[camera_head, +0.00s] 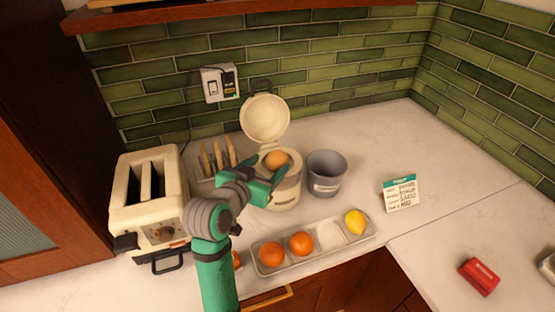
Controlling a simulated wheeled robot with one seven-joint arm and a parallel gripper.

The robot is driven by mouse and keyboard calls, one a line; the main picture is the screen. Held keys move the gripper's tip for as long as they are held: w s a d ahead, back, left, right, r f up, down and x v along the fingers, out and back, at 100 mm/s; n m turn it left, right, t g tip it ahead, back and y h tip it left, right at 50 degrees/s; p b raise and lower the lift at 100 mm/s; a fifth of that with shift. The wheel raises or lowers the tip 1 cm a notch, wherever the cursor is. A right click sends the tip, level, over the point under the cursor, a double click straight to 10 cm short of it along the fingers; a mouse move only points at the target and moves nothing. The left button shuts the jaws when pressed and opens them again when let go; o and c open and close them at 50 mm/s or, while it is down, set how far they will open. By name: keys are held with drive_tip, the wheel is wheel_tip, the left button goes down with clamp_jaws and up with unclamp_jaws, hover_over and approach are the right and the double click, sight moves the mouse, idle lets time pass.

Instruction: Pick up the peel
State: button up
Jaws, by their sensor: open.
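A rounded, dull orange piece, which looks like the peel (277,158), sits in the top of a cream juicer (284,198) whose round lid (265,119) stands open behind it. My green gripper (276,167) is at the juicer's mouth, open, with its fingers around or just in front of the peel. I cannot tell whether a finger touches it. My wrist and gripper hide the juicer's left side.
A grey bin (327,179) stands close right of the juicer. In front, a tray (331,233) holds oranges (301,243) and a lemon (355,222). A toaster (151,196) and toast rack (207,163) stand left. A card (401,193) stands right; counter beyond is mostly clear.

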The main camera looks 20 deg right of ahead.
sight(274, 160)
drive_tip(key=shift+x, duration=1.95)
drive_tip(key=shift+c, duration=0.6)
drive_tip(key=c, duration=0.8)
